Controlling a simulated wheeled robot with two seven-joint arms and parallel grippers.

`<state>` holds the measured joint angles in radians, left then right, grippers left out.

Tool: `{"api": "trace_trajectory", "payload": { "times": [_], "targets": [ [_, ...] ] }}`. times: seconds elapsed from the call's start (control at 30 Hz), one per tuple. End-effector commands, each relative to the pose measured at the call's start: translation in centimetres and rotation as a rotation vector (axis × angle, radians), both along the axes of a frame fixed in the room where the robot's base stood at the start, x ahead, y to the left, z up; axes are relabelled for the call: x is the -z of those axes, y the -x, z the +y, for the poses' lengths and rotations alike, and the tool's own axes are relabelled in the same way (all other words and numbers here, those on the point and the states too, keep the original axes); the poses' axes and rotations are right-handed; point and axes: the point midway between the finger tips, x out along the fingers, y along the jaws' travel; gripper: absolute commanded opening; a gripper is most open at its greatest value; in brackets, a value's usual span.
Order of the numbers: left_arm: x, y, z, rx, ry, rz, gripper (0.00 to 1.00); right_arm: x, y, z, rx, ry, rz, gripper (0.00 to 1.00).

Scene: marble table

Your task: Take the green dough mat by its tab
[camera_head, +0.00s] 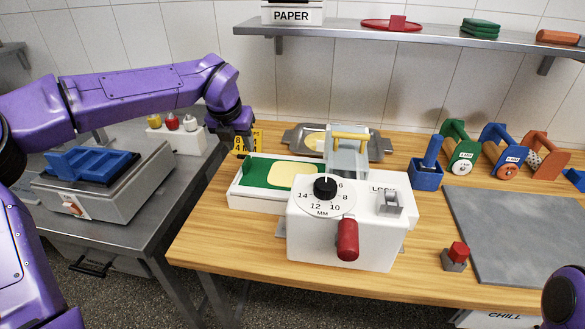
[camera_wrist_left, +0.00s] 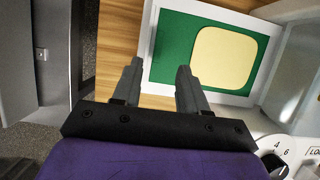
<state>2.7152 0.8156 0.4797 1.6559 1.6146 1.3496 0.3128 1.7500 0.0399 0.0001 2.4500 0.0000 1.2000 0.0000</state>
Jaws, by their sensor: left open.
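The green dough mat (camera_head: 257,172) lies in the white tray-like bed (camera_head: 252,203) of the dough machine, with a flat pale yellow dough sheet (camera_head: 293,175) on it. In the left wrist view the mat (camera_wrist_left: 172,50) and dough (camera_wrist_left: 225,58) show beyond the fingers. I cannot clearly make out the tab. My right gripper is out of view.
The white machine with a thickness dial (camera_head: 325,188) and red handle (camera_head: 347,240) stands right of the mat.

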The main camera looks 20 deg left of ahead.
Motion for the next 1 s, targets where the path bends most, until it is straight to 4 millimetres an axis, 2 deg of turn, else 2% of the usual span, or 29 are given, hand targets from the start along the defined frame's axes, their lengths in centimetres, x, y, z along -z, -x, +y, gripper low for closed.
{"api": "trace_trajectory", "payload": {
  "times": [0.23, 0.43, 0.53, 0.73, 0.87, 1.0],
  "targets": [
    [3.1, -1.3, 0.2, 0.004, -0.003, 0.003, 0.43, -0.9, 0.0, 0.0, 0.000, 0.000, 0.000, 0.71],
    [6.5, -2.2, 0.9, 0.003, -0.004, 0.003, 0.43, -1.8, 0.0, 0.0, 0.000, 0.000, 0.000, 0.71],
    [7.3, -2.5, 1.0, 0.002, -0.004, 0.001, 0.43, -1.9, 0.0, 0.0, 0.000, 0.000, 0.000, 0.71],
    [7.4, -2.5, 1.1, 0.001, -0.004, 0.000, 0.43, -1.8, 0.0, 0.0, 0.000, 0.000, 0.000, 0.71],
    [7.4, -2.4, 1.1, 0.001, -0.004, 0.000, 0.00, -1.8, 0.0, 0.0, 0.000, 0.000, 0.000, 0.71],
    [7.3, -2.5, 1.1, 0.001, -0.004, -0.001, 0.00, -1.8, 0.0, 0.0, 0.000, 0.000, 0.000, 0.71]
  ]
}}
